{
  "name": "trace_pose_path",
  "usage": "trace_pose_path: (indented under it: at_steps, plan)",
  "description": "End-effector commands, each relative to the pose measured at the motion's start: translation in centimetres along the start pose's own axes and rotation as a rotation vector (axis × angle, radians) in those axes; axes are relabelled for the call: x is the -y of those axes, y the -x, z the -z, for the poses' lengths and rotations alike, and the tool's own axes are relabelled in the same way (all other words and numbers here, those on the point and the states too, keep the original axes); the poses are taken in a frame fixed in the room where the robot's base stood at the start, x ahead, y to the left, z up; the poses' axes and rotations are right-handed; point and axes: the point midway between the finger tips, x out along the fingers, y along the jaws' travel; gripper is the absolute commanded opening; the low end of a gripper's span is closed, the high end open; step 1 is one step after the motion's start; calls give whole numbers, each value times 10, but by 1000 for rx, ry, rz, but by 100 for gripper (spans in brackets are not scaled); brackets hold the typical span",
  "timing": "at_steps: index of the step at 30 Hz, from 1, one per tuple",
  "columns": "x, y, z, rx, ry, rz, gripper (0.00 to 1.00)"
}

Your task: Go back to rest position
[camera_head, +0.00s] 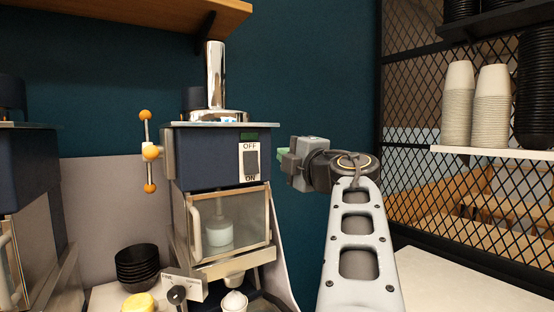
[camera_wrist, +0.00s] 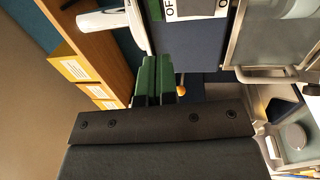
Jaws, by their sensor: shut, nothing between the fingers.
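My gripper (camera_wrist: 152,82) shows in the wrist view as two green fingers lying together, with nothing between them. In the head view only a small green part of my gripper (camera_head: 284,155) shows at the end of my raised arm, in front of the dark teal wall. It is to the right of the blue machine (camera_head: 210,155) and apart from it in the picture. The machine has an OFF/ON switch (camera_head: 251,161) and a clear-fronted door (camera_head: 232,225). The machine also fills the upper part of the wrist view (camera_wrist: 190,45).
Below the machine stands a white cup (camera_head: 234,301). Black bowls (camera_head: 137,266) are stacked to its left, near a yellow item (camera_head: 138,303). A wooden shelf (camera_head: 130,17) hangs above. At right are a wire mesh (camera_head: 440,110), stacked cups (camera_head: 458,105) and a bare pale counter (camera_head: 450,278).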

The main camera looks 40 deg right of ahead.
Motion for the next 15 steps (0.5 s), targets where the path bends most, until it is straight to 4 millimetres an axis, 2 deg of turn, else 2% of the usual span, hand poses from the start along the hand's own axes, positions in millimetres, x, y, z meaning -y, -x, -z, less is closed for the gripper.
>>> trace_pose_path:
  at_steps: [10,13,15]
  plan:
    - [-2,0,-5,28,15,-10,0]
    - [-10,1,-22,119,-3,-72,0]
    - [-9,4,-46,233,-73,-139,0]
